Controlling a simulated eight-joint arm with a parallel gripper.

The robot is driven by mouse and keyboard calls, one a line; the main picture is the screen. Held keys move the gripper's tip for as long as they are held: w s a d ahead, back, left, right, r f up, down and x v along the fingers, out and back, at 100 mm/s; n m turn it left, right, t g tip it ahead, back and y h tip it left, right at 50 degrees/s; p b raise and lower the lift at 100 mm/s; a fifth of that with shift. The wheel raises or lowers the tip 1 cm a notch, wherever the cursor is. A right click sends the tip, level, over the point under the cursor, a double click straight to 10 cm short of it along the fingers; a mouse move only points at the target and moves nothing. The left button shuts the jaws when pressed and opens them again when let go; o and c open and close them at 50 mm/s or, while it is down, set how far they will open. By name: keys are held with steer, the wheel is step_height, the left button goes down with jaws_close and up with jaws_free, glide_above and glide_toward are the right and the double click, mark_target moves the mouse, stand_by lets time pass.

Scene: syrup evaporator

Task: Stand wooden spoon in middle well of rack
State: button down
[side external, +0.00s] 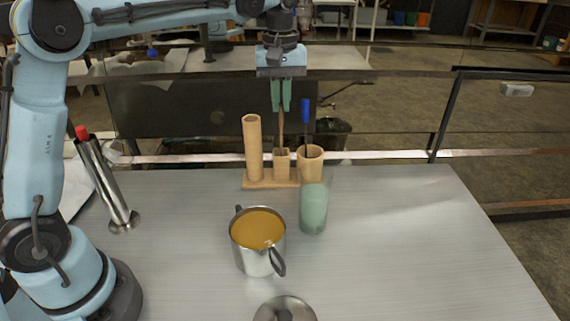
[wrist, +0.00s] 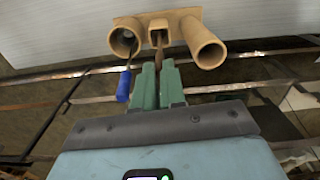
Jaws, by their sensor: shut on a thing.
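The wooden rack (side external: 258,184) stands near the far edge of the table, with a tall round well on the left, a short square middle well (side external: 282,164) and a wide round well on the right. The wooden spoon (side external: 281,128) is upright, with its lower end at the mouth of the middle well and seemingly inside it; its lower tip is hidden. My gripper (side external: 281,106) is shut on the upper part of the spoon, above the rack. In the wrist view, the green fingers (wrist: 158,68) point at the middle well (wrist: 158,26).
A blue-handled tool (side external: 306,112) stands in the right well, close beside my gripper. A green cup (side external: 313,209) and a pot of amber liquid (side external: 258,232) stand in front. A red-topped metal cylinder (side external: 107,185) leans at left. The table's right side is clear.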

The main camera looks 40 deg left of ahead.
steer(key=c, duration=1.1)
jaws_free()
steer(key=o, duration=1.1)
steer(key=shift+r, duration=3.7)
